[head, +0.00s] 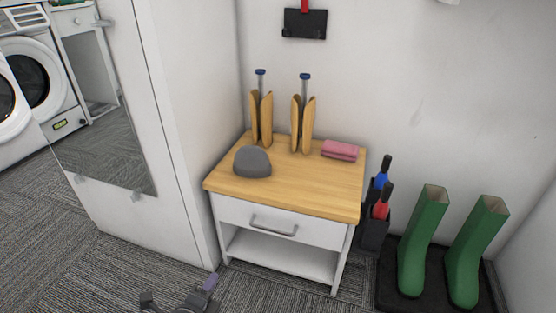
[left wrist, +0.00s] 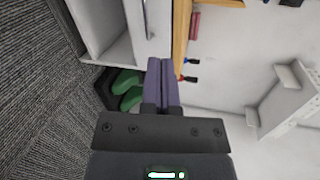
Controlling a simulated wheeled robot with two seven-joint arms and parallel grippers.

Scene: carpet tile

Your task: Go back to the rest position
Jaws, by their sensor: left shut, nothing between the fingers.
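My left gripper (head: 210,282) shows at the bottom edge of the head view, low over the carpet in front of the small cabinet. In the left wrist view its two purple fingers (left wrist: 161,68) lie flat together, shut with nothing between them. Most of the left arm is outside the head view. My right gripper is in neither view.
A white cabinet with a wooden top (head: 310,188) carries a grey dome (head: 252,161), two wooden shoe trees and a folded pink cloth (head: 340,151). Green boots (head: 467,255) stand on a black tray at right. A tall mirrored door (head: 100,125) is at left. Carpet (head: 125,270) is clear.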

